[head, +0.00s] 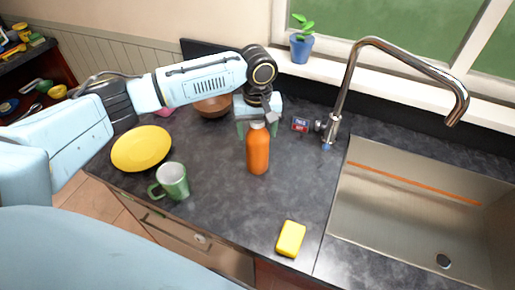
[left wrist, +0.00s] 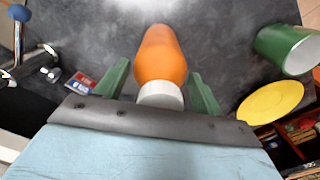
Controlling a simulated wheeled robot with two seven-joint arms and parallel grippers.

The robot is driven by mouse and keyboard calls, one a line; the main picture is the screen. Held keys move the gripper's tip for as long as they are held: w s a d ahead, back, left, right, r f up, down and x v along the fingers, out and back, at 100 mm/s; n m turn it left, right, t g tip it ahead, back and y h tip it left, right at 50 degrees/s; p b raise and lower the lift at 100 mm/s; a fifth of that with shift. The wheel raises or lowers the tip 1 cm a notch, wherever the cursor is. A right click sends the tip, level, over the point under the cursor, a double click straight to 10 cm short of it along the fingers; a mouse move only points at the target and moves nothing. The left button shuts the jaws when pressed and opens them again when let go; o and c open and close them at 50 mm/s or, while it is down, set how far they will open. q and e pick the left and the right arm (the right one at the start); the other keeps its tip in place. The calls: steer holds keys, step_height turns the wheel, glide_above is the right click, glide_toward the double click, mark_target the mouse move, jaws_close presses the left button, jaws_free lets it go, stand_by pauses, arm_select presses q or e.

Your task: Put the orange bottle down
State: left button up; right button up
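The orange bottle (head: 258,152) with a white cap stands upright on the dark counter (head: 215,215), left of the sink. My left gripper (head: 258,129) is above it, pointing down, with a green finger on each side of the cap. In the left wrist view the orange bottle (left wrist: 161,58) lies between the fingers of the left gripper (left wrist: 160,80). Narrow gaps show between the fingers and the bottle, so the gripper looks open around it. My right gripper is in neither view.
A green mug (head: 174,181) and a yellow plate (head: 141,148) are to the left. A brown bowl (head: 213,106) stands behind. A small red-blue box (head: 300,125) and the faucet (head: 333,125) are right of the bottle. A yellow sponge (head: 291,239) lies near the front. The sink (head: 400,220) is at right.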

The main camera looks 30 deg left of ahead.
arm_select(q)
steer(key=c, duration=0.9)
